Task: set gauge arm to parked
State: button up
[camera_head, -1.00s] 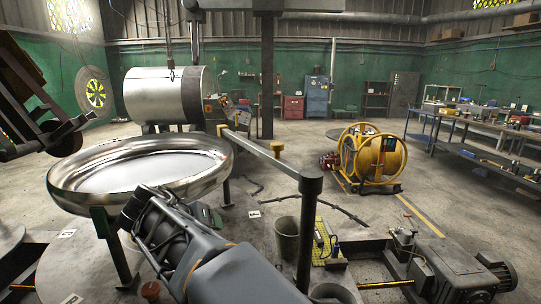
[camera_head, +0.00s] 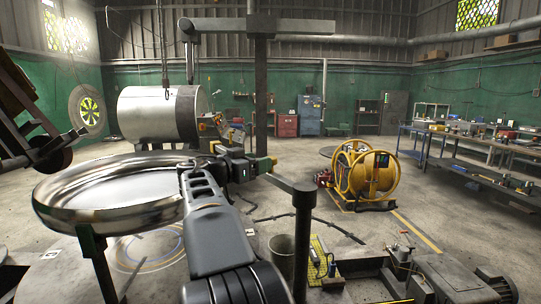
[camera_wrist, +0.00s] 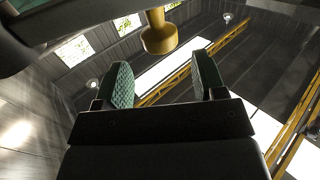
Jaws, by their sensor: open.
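The gauge arm (camera_head: 290,184) is a grey bar reaching from the top of a dark upright post (camera_head: 303,235) toward the polished metal dish (camera_head: 60,205). My gripper (camera_head: 257,163) is beside the bar and hides part of it. In the wrist view my gripper (camera_wrist: 165,82) is open, with two green-padded fingers apart and nothing between them. A yellow knob (camera_wrist: 158,38) on a short stem shows just beyond the fingertips, roughly in line with the gap. I cannot tell whether anything touches it.
A dark column (camera_head: 261,95) stands behind the gripper. A bucket (camera_head: 281,255) stands on the floor left of the post. A yellow hose reel (camera_head: 370,175) and a workbench (camera_head: 480,165) are at the right. Floor between them is clear.

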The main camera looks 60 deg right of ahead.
jog(key=shift+p+x, duration=0.7)
jog(key=shift+x, duration=2.15)
grip_shut()
